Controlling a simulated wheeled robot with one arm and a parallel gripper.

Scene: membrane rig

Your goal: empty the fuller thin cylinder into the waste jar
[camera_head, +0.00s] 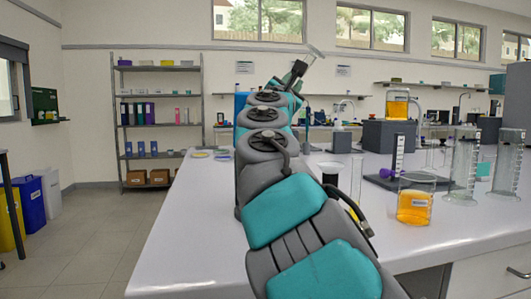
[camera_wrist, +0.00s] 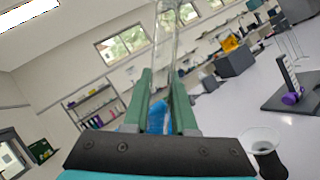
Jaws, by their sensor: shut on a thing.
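My gripper (camera_head: 299,68) is raised high above the bench and shut on a clear glass cylinder (camera_head: 314,52), which is tilted. In the wrist view the green fingers (camera_wrist: 162,108) close around this glass tube (camera_wrist: 166,45); I see no coloured liquid in it.
A beaker of orange liquid (camera_head: 414,207) stands near the bench front. Two wide graduated cylinders (camera_head: 464,165) (camera_head: 508,165) are at right. A dark stand with a purple part (camera_head: 389,173) and a block bearing an orange-filled vessel (camera_head: 397,106) are behind.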

